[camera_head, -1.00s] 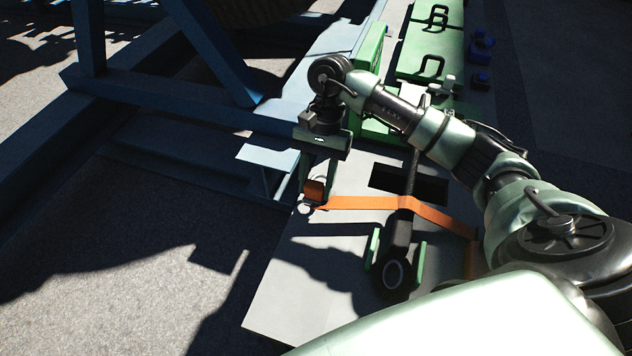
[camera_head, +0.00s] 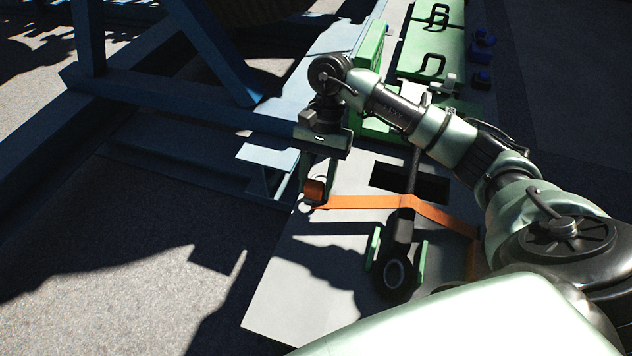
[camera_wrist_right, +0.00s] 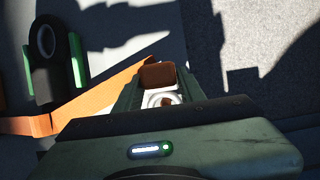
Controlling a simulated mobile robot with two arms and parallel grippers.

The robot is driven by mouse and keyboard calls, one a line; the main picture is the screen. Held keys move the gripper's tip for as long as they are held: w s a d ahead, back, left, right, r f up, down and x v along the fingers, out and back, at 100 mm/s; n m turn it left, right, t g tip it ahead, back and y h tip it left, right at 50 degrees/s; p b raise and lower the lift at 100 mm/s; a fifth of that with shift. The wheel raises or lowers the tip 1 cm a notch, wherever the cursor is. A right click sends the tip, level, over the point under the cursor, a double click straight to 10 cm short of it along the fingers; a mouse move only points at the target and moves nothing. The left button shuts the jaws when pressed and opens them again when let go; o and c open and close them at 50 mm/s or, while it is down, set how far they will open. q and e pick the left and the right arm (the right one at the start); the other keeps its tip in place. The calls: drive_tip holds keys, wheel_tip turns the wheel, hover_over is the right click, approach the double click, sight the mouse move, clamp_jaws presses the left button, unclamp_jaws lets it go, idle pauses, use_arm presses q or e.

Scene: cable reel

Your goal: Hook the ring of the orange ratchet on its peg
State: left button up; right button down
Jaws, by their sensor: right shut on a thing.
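The orange ratchet (camera_head: 314,190) is at the left edge of the grey plate, with its orange strap (camera_head: 360,202) running right across the plate. My right gripper (camera_head: 314,188) points down and is shut on the ratchet. In the right wrist view, the ratchet's orange-brown body (camera_wrist_right: 157,75) sits between the fingers. A pale ring (camera_wrist_right: 160,100) shows beside it, with a small brownish spot in its opening. The ring also shows small in the head view (camera_head: 305,207). I cannot make out the peg or whether the ring is around it. My left gripper is not in view.
A black lever with a round end (camera_head: 396,273) stands between green brackets on the grey plate (camera_head: 300,290). A blue frame (camera_head: 150,105) is at left. Green blocks with black handles (camera_head: 428,45) and blue parts (camera_head: 482,42) are at the back right. Shadows cover much of the plate.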

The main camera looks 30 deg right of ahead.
drive_tip(key=shift+b, duration=0.35)
idle(0.3)
drive_tip(key=shift+f+b, duration=1.55)
drive_tip(key=shift+b, duration=0.35)
idle(1.3)
drive_tip(key=shift+s+d+f+b, duration=0.1)
drive_tip(key=shift+d+f+b, duration=0.1)
drive_tip(key=shift+f+b, duration=0.35)
drive_tip(key=shift+s+d+f+b, duration=0.15)
drive_tip(key=shift+f+b, duration=0.25)
drive_tip(key=shift+b, duration=0.2)
idle(0.4)
drive_tip(key=shift+w, duration=0.1)
drive_tip(key=c, duration=0.8)
unclamp_jaws()
drive_tip(key=shift+o, duration=0.2)
